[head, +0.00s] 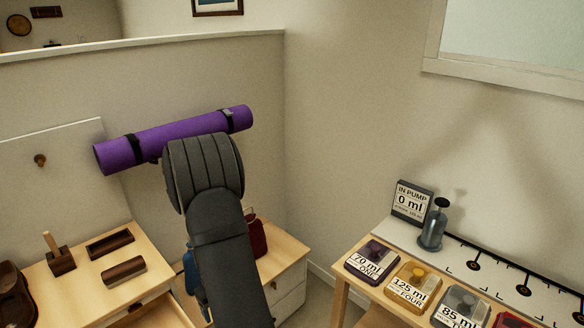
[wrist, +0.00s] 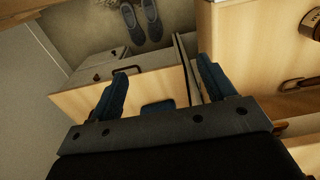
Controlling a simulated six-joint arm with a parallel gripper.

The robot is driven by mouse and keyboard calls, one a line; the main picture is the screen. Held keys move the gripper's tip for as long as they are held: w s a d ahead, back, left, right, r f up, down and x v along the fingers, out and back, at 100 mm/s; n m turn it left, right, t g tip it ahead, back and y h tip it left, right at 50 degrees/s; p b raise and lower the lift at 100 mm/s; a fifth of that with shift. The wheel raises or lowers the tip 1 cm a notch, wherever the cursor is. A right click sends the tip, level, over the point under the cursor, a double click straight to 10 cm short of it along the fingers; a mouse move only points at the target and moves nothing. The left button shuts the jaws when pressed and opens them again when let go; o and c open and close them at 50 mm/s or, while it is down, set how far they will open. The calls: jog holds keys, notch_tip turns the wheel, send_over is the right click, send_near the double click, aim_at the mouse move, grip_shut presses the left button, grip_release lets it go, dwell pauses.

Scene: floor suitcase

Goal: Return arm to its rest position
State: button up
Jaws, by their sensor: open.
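In the wrist view my gripper (wrist: 162,68) is open. Its two blue fingers stand wide apart with nothing held between them. In the head view my dark grey arm rises from the bottom middle to a ribbed joint, in front of a light wood cabinet and the purple roll. The arm hides most of the gripper there; a bit of blue shows at its left edge.
A purple roll (head: 178,140) with black straps is behind my arm. A red object (head: 258,238) is right of it. Wooden blocks (head: 110,245) lie on the left cabinet. Labelled boxes (head: 415,285) and a pump (head: 433,225) stand right. Grey slippers (wrist: 142,22) lie beyond the drawer.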

jog(key=w+d+r+m, duration=0.1)
jog(key=w+d+m, duration=0.3)
jog(key=d, duration=0.5)
